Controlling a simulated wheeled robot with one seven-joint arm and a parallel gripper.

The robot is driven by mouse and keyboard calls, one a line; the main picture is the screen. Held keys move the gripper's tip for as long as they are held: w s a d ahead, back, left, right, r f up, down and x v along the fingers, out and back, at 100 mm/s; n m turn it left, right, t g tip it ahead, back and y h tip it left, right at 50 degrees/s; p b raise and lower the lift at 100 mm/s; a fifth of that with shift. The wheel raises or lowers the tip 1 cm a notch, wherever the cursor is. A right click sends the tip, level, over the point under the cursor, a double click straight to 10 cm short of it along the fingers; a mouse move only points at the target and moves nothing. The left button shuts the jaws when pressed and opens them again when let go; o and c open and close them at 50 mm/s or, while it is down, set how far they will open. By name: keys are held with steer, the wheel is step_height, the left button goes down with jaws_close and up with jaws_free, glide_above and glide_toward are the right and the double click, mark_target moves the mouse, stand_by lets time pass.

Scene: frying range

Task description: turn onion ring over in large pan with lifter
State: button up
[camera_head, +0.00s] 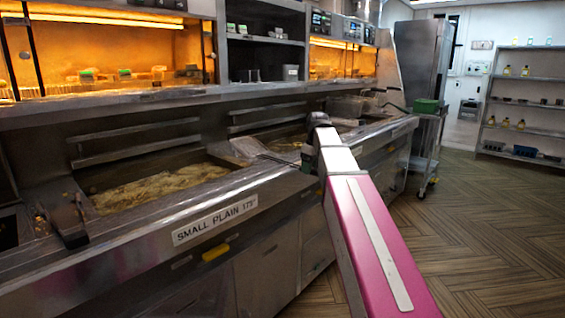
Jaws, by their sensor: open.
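My pink and white arm reaches in from the bottom right to the front edge of the fryer range. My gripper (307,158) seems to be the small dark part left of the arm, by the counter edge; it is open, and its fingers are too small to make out. A flat grey piece with a thin handle-like line (250,147) lies left of it, perhaps the lifter; I cannot tell whether they touch. The second vat (290,137), perhaps the large pan, is partly hidden by my arm. No onion ring can be made out.
A nearer vat of bubbling oil (155,187) carries a "SMALL PLAIN 175°" label (215,220). Heated cabinets (110,50) stand above the range. A trolley with a green box (427,106) stands at its far end. Shelves (525,100) stand at right; the wooden floor (490,220) is clear.

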steer(key=shift+f, duration=0.55)
jaws_close()
step_height(320, 180, up, 12)
stand_by(0.6)
